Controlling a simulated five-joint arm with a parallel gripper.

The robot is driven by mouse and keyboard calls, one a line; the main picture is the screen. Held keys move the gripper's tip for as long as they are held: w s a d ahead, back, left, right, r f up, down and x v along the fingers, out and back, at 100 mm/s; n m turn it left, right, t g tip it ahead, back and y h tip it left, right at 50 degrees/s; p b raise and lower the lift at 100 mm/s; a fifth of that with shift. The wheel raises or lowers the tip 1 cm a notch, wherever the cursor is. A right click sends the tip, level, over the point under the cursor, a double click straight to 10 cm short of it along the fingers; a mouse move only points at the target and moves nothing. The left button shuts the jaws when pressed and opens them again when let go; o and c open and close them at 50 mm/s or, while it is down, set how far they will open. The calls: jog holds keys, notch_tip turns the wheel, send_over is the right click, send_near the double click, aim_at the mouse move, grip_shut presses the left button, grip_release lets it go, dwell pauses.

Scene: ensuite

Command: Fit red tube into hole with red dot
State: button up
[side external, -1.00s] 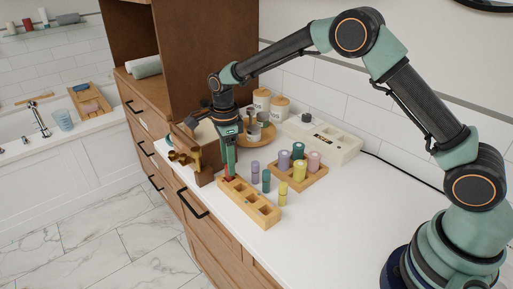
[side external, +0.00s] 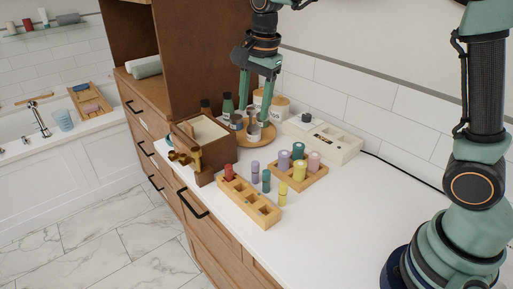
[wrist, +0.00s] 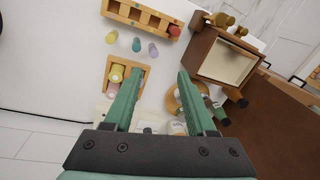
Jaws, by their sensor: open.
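The red tube (side external: 228,172) stands upright in the end hole of the long wooden block (side external: 247,211), at the end nearest the brown box. In the wrist view the red tube (wrist: 175,30) shows at the right end of the block (wrist: 122,16). The other holes look empty. No red dot can be made out. My gripper (side external: 255,122) is open and empty, raised above the counter and well apart from the tube. Its two green fingers (wrist: 160,73) are spread wide in the wrist view.
Purple (side external: 255,172), teal (side external: 266,181) and yellow (side external: 283,194) tubes stand on the counter beside the block. A wooden tray (side external: 313,181) holds several wider cylinders. A brown box (side external: 207,146), a round tray (side external: 263,138) and a pale organizer (side external: 338,149) stand nearby. The right counter is clear.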

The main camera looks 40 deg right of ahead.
jog(key=s+d+n+t, duration=0.2)
jog(key=s+d+n, duration=0.1)
jog(key=s+n, duration=0.4)
jog(key=s+d+r+n+t, duration=0.1)
jog(key=s+d+n, duration=0.2)
jog(key=s+n, duration=0.5)
jog(key=shift+s+d+r+t, duration=0.15)
jog(key=shift+s+d+t, duration=0.2)
jog(key=shift+s, duration=0.35)
